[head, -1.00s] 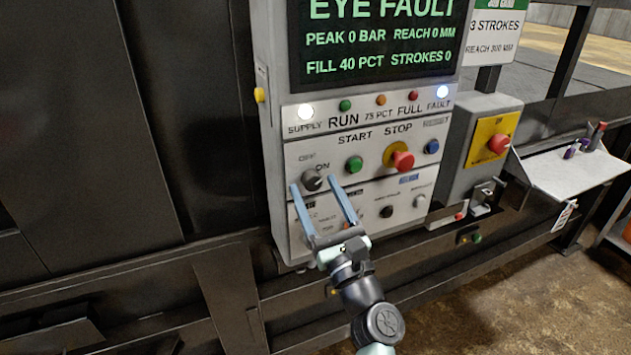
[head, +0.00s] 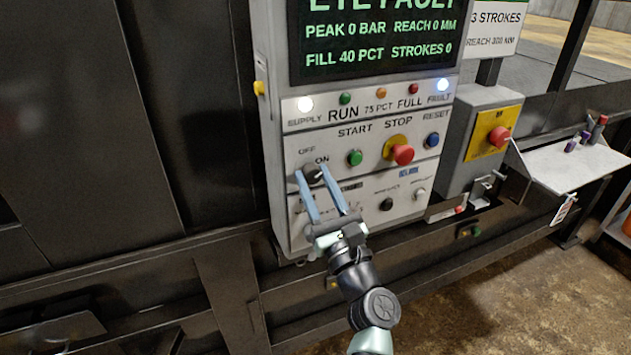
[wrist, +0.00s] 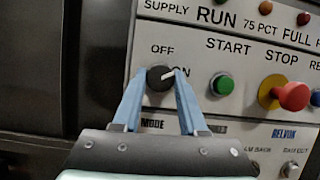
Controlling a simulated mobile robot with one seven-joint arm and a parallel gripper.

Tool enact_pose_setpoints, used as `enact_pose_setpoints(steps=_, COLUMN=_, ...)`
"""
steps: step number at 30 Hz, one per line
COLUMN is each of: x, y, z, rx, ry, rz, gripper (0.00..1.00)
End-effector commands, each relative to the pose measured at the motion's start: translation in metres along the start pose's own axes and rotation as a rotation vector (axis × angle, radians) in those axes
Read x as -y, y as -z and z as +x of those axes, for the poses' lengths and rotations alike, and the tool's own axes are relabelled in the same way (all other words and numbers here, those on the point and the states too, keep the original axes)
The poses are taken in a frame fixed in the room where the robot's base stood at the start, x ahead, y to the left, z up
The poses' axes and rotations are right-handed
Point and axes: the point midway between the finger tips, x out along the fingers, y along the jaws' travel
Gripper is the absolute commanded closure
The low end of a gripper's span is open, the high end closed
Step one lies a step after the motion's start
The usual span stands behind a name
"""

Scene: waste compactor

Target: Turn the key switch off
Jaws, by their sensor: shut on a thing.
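The key switch (head: 313,173) is a dark round knob on the left of the control panel, with OFF at its upper left and ON at its right. In the wrist view the key switch (wrist: 160,77) has a pale pointer mark angled up and right, towards ON. My gripper (head: 315,172) has its two blue fingers on either side of the knob, shut on it. In the wrist view my gripper (wrist: 159,76) has one fingertip at the knob's left edge and one at its right, partly covering the ON label.
The green start button (head: 355,157) and the red stop button (head: 402,154) on its yellow base sit to the right of the switch. A blue reset button (head: 432,140) is farther right. Smaller knobs are below. A white shelf (head: 575,168) juts out at the right.

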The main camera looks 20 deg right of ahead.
Motion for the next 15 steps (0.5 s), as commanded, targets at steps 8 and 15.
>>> enact_pose_setpoints(steps=8, x=0.0016, y=0.0020, z=-0.0010, rx=0.002, ry=-0.020, rz=-0.057, gripper=1.00)
enact_pose_setpoints(steps=15, x=0.0033, y=0.0042, z=-0.0019, rx=0.007, ry=-0.081, rz=-0.205, gripper=1.00)
